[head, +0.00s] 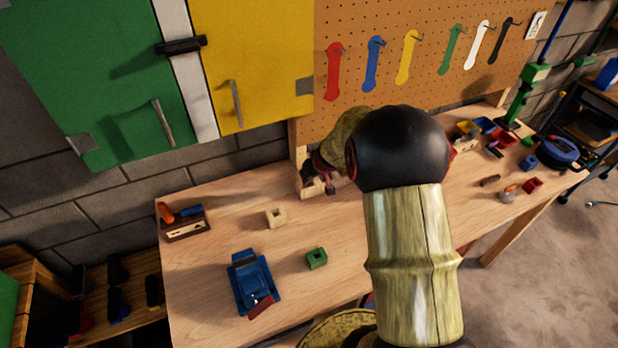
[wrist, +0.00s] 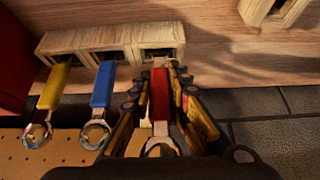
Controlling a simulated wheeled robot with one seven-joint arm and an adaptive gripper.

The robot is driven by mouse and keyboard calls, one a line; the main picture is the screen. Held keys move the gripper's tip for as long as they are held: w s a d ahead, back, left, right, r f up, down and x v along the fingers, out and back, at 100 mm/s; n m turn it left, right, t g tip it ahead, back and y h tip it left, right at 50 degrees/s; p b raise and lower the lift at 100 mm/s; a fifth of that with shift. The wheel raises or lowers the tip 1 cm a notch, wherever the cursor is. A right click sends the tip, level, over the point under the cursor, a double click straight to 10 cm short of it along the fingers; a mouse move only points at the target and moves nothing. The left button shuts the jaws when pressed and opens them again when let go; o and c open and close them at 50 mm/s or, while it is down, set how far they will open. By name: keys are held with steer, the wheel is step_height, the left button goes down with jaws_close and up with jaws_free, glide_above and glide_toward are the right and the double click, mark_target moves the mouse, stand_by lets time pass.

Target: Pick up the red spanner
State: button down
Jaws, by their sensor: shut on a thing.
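The red spanner (wrist: 159,105) has a red handle and a metal ring end, seen in the wrist view. My gripper (wrist: 160,84) is shut on its red handle, with one finger on each side. The handle's far end is by the third square opening of a wooden rack (wrist: 90,39); I cannot tell whether it is still inside. In the head view my gripper (head: 322,172) is at the foot of the pegboard, partly behind my arm. The spanner cannot be made out there.
A blue spanner (wrist: 103,86) and a yellow spanner (wrist: 52,88) stand beside the red one. Coloured spanner shapes hang or are marked on the pegboard (head: 390,25). A blue vise-like tool (head: 254,280) and small blocks lie on the workbench (head: 215,240).

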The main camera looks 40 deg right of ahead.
steer(key=shift+s+a+f+t+b, duration=0.1)
steer(key=shift+s+t+b, duration=0.45)
steer(key=shift+b, duration=1.15)
step_height(320, 180, up, 6)
steer(key=s+p, duration=0.2)
steer(key=s+a+r+g+p, duration=0.1)
steer(key=s+a, duration=0.1)
steer(key=s, duration=0.8)
steer(key=s+a+g+p, duration=0.1)
steer(key=s+a+g, duration=0.1)
steer(key=s, duration=0.8)
steer(key=shift+a+r, duration=0.4)
steer(key=shift+a, duration=0.45)
